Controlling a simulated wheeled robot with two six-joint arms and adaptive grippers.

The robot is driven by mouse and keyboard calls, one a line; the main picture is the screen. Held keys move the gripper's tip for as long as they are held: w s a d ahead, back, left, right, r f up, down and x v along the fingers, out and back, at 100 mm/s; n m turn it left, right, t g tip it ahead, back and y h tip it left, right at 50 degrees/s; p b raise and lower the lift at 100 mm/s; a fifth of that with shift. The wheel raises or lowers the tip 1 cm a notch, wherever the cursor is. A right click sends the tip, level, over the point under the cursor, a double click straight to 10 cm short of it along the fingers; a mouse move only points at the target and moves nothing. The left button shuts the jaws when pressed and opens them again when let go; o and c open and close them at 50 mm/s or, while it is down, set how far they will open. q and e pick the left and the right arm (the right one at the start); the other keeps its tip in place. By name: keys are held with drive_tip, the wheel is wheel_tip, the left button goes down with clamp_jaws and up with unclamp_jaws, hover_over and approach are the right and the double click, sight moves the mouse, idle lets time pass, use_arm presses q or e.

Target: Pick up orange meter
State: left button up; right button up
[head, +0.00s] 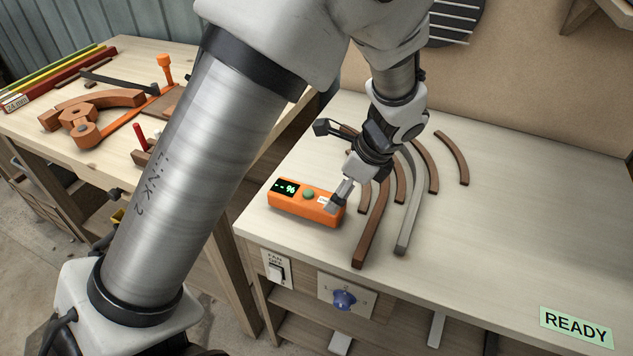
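The orange meter (290,207) lies flat near the left front edge of the right-hand workbench. The other finger points left, above the bench and behind the meter. Nothing is between the fingers. My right gripper is not in view.
Several curved brown strips (453,160) and a grey curved strip (411,215) lie just right of the meter, partly under my gripper. A green READY label (576,327) marks the front right. The bench's right side is clear. Another bench (35,145) at left holds tools and wooden parts.

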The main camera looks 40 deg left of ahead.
sight(307, 202)
use_arm(q)
drive_tip(key=x, duration=0.4)
drive_tip(key=b+x, duration=0.1)
drive_tip(key=x, duration=0.1)
drive_tip(key=shift+s+d+f, duration=0.15)
drive_tip(key=shift+s, duration=0.25)
drive_tip(key=c, duration=1.2)
drive_tip(key=shift+r, duration=0.2)
drive_tip(key=shift+c, duration=0.2)
